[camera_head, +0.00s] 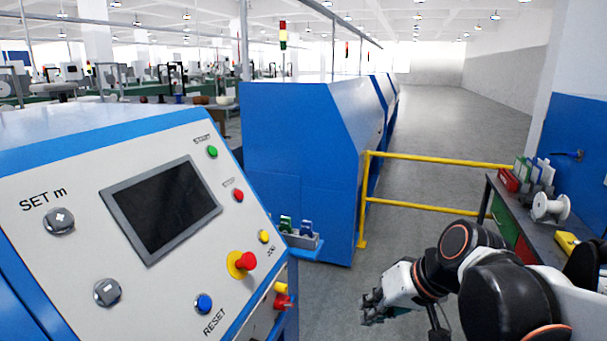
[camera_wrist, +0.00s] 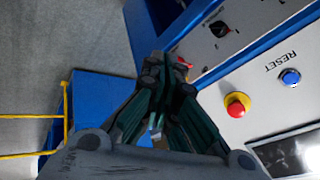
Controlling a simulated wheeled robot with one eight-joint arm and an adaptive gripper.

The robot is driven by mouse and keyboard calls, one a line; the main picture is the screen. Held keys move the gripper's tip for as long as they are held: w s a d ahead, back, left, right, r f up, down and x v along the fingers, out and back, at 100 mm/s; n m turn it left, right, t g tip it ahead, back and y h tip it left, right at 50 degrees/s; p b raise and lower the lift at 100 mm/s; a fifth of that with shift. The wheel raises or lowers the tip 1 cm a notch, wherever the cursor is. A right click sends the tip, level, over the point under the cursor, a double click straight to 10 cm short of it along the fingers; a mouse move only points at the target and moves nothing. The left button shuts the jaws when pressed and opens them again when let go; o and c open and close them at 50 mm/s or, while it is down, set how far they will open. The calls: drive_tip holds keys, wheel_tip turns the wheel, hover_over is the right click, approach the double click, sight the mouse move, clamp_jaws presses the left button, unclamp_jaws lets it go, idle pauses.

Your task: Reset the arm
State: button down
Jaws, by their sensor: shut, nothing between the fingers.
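My gripper (camera_head: 372,308) is at the lower middle of the head view, at the end of my black and white arm, which comes in from the lower right. It points left toward the machine's control panel and is apart from it, over the floor. In the wrist view, my gripper (camera_wrist: 167,66) has its dark fingers brought together at the tips, with nothing held. Behind it, the wrist view shows the panel's blue RESET button (camera_wrist: 290,77) and a red mushroom button on a yellow base (camera_wrist: 237,104).
The blue and white control panel (camera_head: 75,255) fills the left, with a dark screen (camera_head: 162,210). A small blue shelf (camera_head: 305,243) sticks out beside it. A yellow rail (camera_head: 430,158) stands behind my gripper. A bench (camera_head: 520,220) with a white spool (camera_head: 548,208) is at right.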

drive_tip(key=s+d+t+h, duration=0.2)
drive_tip(key=s+d+h, duration=0.2)
drive_tip(key=s+d, duration=0.3)
drive_tip(key=shift+s+f+m+h, duration=0.3)
drive_tip(key=shift+s+f+h, duration=0.15)
drive_tip(key=shift+s, duration=1.5)
